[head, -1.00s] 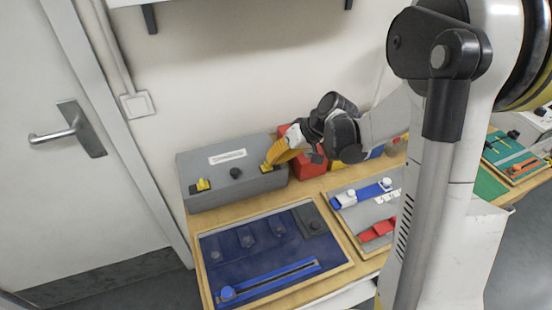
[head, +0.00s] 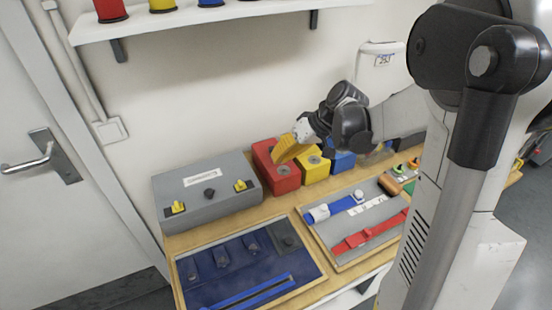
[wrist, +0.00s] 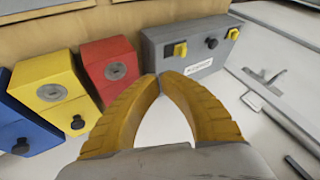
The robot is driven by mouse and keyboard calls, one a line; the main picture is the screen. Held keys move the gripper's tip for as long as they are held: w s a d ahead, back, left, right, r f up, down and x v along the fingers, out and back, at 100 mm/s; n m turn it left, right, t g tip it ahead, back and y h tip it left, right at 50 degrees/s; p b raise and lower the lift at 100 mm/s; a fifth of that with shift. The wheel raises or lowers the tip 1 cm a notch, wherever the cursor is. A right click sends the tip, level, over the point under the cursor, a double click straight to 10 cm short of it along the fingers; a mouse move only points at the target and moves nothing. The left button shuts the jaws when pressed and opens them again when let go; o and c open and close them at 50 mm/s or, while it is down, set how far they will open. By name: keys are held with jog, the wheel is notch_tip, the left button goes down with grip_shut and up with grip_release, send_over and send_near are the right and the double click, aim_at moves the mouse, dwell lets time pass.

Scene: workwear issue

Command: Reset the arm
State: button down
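My gripper (head: 280,158) has two yellow ribbed fingers and is held in the air above the table, in front of the red box (head: 276,168) in the head view. In the wrist view, my fingers (wrist: 160,77) curve in and their tips meet, with nothing between them. My arm stretches in from the right in the head view. The grey control box (head: 205,195) with two yellow switches and a dark knob stands left of my gripper, clear of it.
A yellow box (head: 316,168) and a blue box (head: 342,160) stand right of the red one. Blue and grey boards (head: 325,250) lie at the table's front. A white shelf (head: 215,21) hangs above, and a door (head: 60,220) is at left.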

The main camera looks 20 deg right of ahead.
jog(key=shift+s, duration=0.1)
dwell(0.3)
jog(key=s+a+r+m+t+h+b, duration=0.1)
jog(key=s+a+r+h, duration=0.1)
jog(key=s, duration=0.7)
jog(key=s+a+r+t+h+b, duration=0.1)
jog(key=s+a+r+h, duration=0.2)
jog(key=s, duration=0.6)
jog(key=shift+s+a+m+t+h, duration=0.3)
jog(key=shift+m+t+h, duration=0.1)
jog(key=shift+h, duration=0.1)
jog(key=shift+w, duration=0.1)
